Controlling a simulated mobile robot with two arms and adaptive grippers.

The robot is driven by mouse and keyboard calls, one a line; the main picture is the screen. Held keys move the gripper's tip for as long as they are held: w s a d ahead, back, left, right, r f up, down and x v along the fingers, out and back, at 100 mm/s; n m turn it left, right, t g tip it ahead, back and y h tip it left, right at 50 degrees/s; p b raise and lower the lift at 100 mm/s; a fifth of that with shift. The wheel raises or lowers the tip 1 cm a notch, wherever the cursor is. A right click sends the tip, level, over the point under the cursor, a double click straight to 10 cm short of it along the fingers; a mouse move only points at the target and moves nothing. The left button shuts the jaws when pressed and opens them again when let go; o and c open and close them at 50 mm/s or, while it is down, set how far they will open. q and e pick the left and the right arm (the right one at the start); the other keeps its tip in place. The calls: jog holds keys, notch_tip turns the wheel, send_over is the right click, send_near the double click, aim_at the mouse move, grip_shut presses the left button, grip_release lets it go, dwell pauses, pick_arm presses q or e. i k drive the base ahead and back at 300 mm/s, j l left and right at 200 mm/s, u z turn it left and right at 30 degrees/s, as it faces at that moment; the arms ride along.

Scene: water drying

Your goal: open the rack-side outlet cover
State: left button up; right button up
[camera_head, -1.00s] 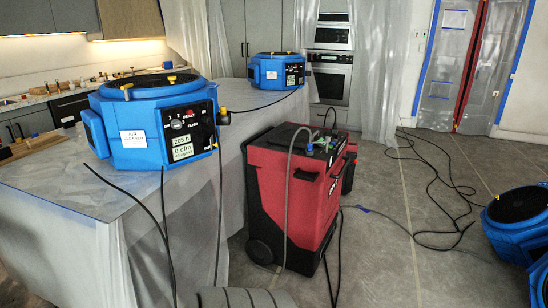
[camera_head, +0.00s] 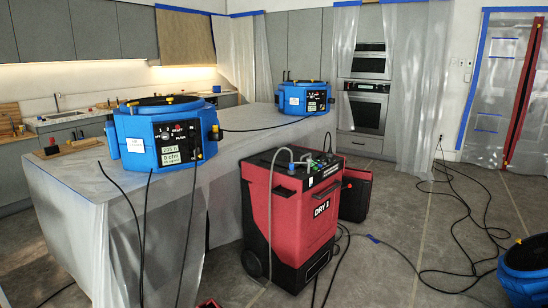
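I cannot pick out a rack or a rack-side outlet cover in this view. Small pale plates (camera_head: 467,77) sit on the white wall left of the sheeted doorway, too small to tell what they are. Neither of my grippers is in view.
A red and black dehumidifier marked DRY 2 (camera_head: 318,212) stands on the grey floor beside the plastic-draped island (camera_head: 235,165). Blue air machines stand on the island (camera_head: 160,140), (camera_head: 303,98), and another blue machine (camera_head: 527,270) is at lower right. Black cables (camera_head: 462,205) cross the right floor.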

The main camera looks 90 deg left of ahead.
aim_at(198, 154)
jog(key=i+j+u, duration=0.15)
jog(key=i+u, duration=0.85)
jog(key=i+l+u, duration=0.1)
jog(key=i+u, duration=0.35)
jog(key=i+j+u, duration=0.25)
jog(key=u, duration=0.15)
jog(key=i+j+u, duration=0.15)
jog(key=i+u, duration=0.15)
jog(key=u, duration=0.15)
jog(key=i+u, duration=0.65)
jog(key=u, duration=0.2)
jog(key=i+l+u, duration=0.15)
jog(key=i+u, duration=0.25)
jog(key=i+l+u, duration=0.15)
jog(key=u, duration=0.3)
jog(key=l, duration=0.1)
